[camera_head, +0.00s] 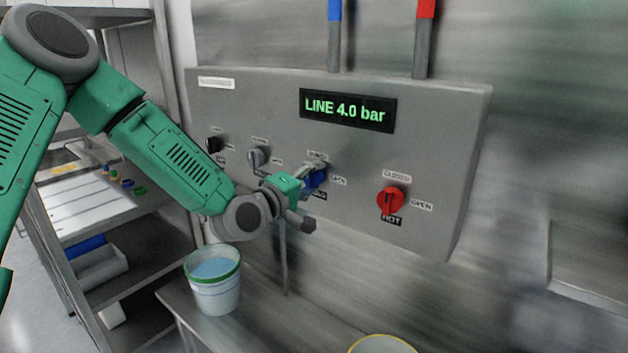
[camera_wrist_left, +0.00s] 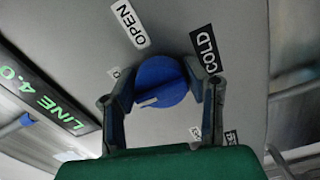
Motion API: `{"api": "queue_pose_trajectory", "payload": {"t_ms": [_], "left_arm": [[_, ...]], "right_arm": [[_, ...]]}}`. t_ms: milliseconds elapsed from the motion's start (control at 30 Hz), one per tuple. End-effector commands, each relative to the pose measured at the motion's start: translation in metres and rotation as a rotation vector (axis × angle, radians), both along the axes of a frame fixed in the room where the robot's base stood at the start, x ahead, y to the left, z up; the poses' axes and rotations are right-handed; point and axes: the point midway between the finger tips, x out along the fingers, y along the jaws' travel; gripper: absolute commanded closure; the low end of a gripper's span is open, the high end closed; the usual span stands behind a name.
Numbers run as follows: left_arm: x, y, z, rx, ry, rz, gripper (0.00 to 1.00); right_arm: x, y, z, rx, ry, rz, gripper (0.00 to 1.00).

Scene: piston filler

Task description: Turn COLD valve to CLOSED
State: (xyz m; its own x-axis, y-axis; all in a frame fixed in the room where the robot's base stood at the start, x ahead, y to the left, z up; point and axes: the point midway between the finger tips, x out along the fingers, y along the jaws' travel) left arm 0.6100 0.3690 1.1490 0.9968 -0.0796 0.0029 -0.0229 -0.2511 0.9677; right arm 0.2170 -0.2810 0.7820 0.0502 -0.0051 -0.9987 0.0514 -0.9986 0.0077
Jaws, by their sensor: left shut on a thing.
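The blue COLD valve knob (camera_head: 318,179) sits on the grey panel, partly hidden by my gripper in the head view. My left gripper (camera_head: 308,173) is shut on it. In the left wrist view, the two fingers of my left gripper (camera_wrist_left: 162,108) flank the blue knob (camera_wrist_left: 160,75), one on each side. A white mark on the knob points to the lower left there, away from the COLD label (camera_wrist_left: 205,49) and off the OPEN label (camera_wrist_left: 131,23). The CLOSED label cannot be read in the wrist view. My right gripper is out of view.
The panel also carries a red HOT knob (camera_head: 390,201), a grey knob (camera_head: 257,157), a black knob (camera_head: 213,145) and a display reading LINE 4.0 bar (camera_head: 347,110). A bucket of bluish liquid (camera_head: 215,290) stands below. A yellow-rimmed container (camera_head: 382,345) is at the bottom edge.

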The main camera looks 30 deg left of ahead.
Motion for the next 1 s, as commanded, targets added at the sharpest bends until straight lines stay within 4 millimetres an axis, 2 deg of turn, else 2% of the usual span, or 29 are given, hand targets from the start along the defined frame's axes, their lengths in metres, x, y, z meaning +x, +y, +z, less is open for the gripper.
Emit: {"api": "queue_pose_trajectory", "payload": {"t_ms": [33, 400, 433, 500, 833, 1000], "left_arm": [[-0.003, 0.0, -0.008, -0.005, 0.021, -0.001, 0.89], [-0.003, 0.001, -0.009, -0.009, 0.023, 0.001, 0.89], [-0.003, 0.001, -0.009, -0.009, 0.023, 0.001, 0.56], [-0.003, 0.001, -0.009, -0.009, 0.022, 0.001, 0.39], [-0.004, 0.0, -0.003, -0.008, 0.01, 0.001, 0.39], [-0.024, 0.002, -0.002, -0.01, 0.009, 0.001, 0.39]], "right_arm": [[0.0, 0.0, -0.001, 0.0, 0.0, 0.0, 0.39], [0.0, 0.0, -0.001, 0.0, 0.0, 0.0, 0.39], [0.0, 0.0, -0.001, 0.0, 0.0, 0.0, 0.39], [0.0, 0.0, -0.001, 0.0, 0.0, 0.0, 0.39], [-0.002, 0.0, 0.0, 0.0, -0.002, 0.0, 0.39], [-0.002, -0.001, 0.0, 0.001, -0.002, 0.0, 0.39]]}}
